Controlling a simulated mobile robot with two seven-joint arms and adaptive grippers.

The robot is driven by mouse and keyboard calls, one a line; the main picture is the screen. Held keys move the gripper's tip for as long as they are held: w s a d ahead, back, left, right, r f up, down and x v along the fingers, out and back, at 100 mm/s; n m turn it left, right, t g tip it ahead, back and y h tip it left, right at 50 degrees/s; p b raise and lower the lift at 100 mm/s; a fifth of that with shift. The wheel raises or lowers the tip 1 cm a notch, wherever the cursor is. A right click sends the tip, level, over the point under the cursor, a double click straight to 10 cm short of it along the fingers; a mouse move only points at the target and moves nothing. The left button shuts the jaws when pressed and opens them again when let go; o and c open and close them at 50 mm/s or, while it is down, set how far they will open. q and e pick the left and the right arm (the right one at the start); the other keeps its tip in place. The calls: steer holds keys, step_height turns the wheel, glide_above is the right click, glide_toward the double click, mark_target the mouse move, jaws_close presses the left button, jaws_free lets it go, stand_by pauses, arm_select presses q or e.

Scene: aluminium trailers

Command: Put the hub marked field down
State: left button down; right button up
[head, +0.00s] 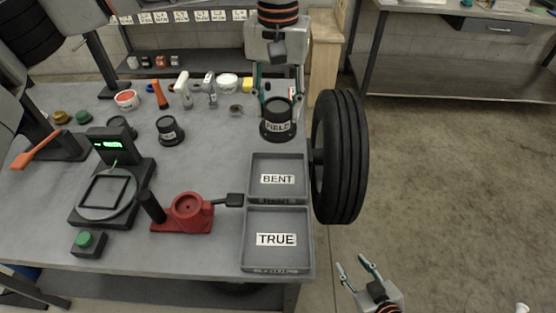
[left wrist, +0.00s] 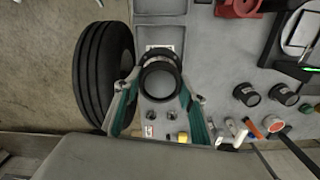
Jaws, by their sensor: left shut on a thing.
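The hub marked FIELD (head: 278,122) is black, with a wide flange at its bottom and its label facing my head camera. My left gripper (head: 278,105) is shut on it, one finger on each side. In the left wrist view the hub (left wrist: 160,75) sits between the fingers of the left gripper (left wrist: 158,92). It looks upright and larger than the other hubs, so it seems held above the table, just behind the BENT tray (head: 255,162). Any gap beneath it is hard to judge. My right gripper (head: 352,263) is open and empty, off the table's front right.
The TRUE tray (head: 248,222) is empty, in front of the empty BENT tray. A tyre (head: 340,155) stands at the table's right edge. Other black hubs (head: 170,131), a scale (head: 105,195) and a red fixture (head: 190,212) stand left. Bare tabletop (head: 215,150) lies left of BENT.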

mark_target(278, 126)
arm_select(q)
step_height(278, 126, down, 17)
steer(key=shift+f+p, duration=0.1)
steer(key=shift+p, duration=0.35)
steer(key=shift+f, duration=0.15)
steer(key=c, duration=1.2)
jaws_free()
steer(key=shift+c, duration=0.2)
step_height(278, 126, up, 12)
steer(key=shift+f+b, duration=0.15)
steer(key=shift+b, duration=0.4)
steer(key=shift+r, duration=0.25)
